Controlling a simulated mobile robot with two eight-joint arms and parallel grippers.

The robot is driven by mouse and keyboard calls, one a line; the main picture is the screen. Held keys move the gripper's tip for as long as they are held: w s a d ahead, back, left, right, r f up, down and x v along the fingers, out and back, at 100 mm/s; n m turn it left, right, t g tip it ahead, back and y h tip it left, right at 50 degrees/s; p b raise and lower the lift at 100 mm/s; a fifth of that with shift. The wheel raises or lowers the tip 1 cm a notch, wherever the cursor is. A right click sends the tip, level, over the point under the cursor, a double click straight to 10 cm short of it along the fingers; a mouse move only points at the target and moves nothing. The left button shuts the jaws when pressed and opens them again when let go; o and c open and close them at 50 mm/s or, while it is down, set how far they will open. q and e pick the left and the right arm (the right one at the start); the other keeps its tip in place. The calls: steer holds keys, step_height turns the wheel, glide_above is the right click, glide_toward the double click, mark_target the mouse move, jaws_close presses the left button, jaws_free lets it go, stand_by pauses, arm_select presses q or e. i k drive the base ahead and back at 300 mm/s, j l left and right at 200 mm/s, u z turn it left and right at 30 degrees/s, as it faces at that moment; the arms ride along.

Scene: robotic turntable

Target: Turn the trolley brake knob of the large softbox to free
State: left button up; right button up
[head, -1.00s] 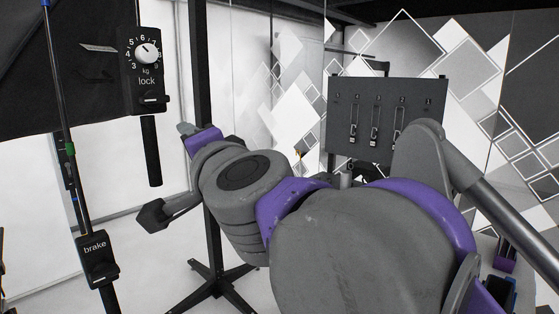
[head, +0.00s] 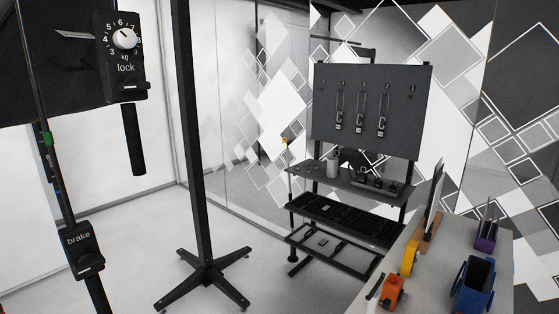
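The large softbox (head: 50,72) is a black panel at the upper left of the head view, cut off by the frame's edge. A lock box (head: 124,82) with a white numbered dial (head: 124,38) hangs at its right side. Lower on the thin black pole at the left is a black box labelled "brake" (head: 78,240), with a small lever-like part (head: 90,270) at its bottom. Its exact setting is too small to tell. Neither of my grippers is in view.
A black stand (head: 195,140) with a cross-shaped foot (head: 208,278) stands right of the brake box. A dark rack (head: 345,230) with a tool board (head: 370,95) stands behind. A grey table (head: 425,270) at the lower right holds a blue bin (head: 474,285) and an orange item (head: 393,292).

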mark_target(87, 262)
steer(key=u, duration=1.35)
